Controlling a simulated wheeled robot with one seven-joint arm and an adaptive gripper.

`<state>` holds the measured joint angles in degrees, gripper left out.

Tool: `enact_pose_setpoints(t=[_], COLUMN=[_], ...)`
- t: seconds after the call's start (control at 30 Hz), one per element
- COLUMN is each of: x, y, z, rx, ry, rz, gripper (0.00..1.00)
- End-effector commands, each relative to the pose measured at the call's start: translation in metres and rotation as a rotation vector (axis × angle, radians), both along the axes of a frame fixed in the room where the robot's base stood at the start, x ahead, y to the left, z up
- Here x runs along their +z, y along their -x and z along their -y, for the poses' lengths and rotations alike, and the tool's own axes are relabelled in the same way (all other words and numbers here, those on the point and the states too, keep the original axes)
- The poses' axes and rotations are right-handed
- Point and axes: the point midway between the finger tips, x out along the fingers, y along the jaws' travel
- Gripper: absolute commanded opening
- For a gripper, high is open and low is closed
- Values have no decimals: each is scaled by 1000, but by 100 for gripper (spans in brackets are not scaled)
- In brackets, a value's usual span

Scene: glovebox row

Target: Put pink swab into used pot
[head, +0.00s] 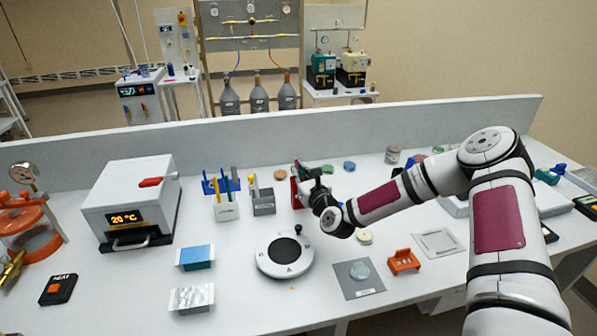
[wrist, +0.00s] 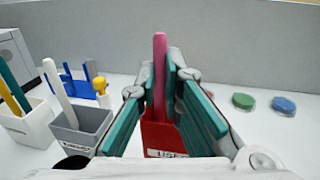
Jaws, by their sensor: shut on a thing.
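The pink swab (wrist: 160,75) stands upright between the fingers of my gripper (wrist: 160,98) in the wrist view. My gripper is shut on it. The red used pot (wrist: 164,142), with a label on its front, is directly below and between the fingers. The swab's lower end meets the pot's opening, and I cannot tell how deep it reaches. In the head view my gripper (head: 308,174) is over the red pot (head: 295,193), which it partly hides. The swab cannot be made out there.
A grey pot (wrist: 82,135) holding a white stick stands left of the red pot. A white pot (wrist: 28,128) with coloured sticks and a blue rack (wrist: 72,84) are further left. A round white device (head: 285,262) sits in front. Green (wrist: 243,101) and blue (wrist: 284,105) lids lie right.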

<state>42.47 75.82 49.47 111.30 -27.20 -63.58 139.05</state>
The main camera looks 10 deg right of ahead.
Motion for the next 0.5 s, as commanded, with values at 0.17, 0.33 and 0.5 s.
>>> enact_pose_setpoints(t=[0.17, 0.33, 0.5], x=[0, 0, 0], y=[0, 0, 0], z=[0, 0, 0], rx=[0, 0, 0], ry=[0, 0, 0], rz=[0, 0, 0], gripper=[0, 24, 31])
